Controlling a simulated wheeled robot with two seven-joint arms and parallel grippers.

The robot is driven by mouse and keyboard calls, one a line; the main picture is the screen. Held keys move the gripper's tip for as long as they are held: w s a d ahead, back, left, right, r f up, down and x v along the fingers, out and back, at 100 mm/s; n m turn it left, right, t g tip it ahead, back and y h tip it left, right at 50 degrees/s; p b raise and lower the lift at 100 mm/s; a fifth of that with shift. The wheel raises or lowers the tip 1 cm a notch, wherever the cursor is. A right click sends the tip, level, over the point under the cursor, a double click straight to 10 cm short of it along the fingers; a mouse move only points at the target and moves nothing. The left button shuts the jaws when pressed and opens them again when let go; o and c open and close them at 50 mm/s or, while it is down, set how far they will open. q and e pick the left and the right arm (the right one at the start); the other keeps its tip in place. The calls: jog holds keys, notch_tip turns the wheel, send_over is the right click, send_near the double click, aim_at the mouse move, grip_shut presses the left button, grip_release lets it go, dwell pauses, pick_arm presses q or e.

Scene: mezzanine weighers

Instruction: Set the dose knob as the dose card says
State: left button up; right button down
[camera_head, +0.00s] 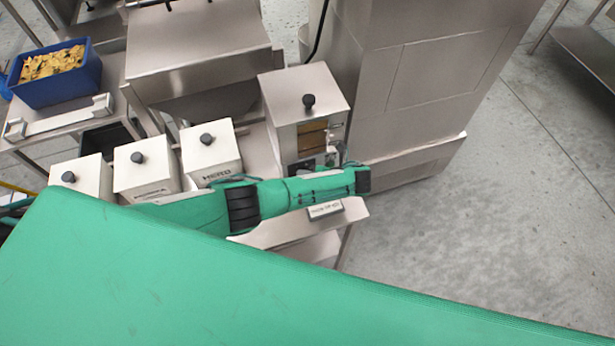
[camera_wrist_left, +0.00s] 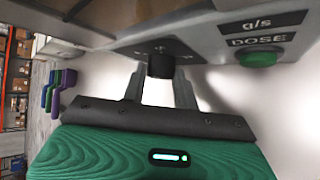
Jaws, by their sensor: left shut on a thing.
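The dose knob (camera_wrist_left: 160,66) is small and black, under a dark scale plate in the left wrist view. My left gripper (camera_wrist_left: 160,76) has one finger on each side of it and is shut on it. The knob's pointer and setting cannot be read. A green button (camera_wrist_left: 262,58) sits beside it under the labels "g/s" and "DOSE". In the head view the steel dosing unit (camera_head: 305,88) stands behind my left forearm, which hides the knob. A small card (camera_head: 325,210) is on the bench front edge; its text is too small to read. My right gripper is out of view.
Several steel canisters with black lid knobs, one a canister (camera_head: 209,150) marked "HERO", stand left of the unit. A blue crate (camera_head: 75,92) of yellow pieces sits at the far left. A tall steel cabinet (camera_head: 425,80) stands close on the right. Floor (camera_head: 480,220) is clear beyond.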

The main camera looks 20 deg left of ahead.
pick_arm(q)
jog(key=y+b, duration=0.1)
jog(key=m+g+y+b, duration=0.1)
jog(key=b, duration=0.1)
jog(key=shift+w+d+f+m+y, duration=0.15)
jog(key=shift+f+m+y, duration=0.15)
jog(key=shift+f+y, duration=0.1)
jog(key=shift+y+b, duration=0.4)
jog(key=shift+b, duration=0.4)
jog(key=shift+r+m, duration=0.1)
jog(key=shift+m, duration=0.2)
jog(key=o, duration=1)
jog(key=shift+c, duration=0.2)
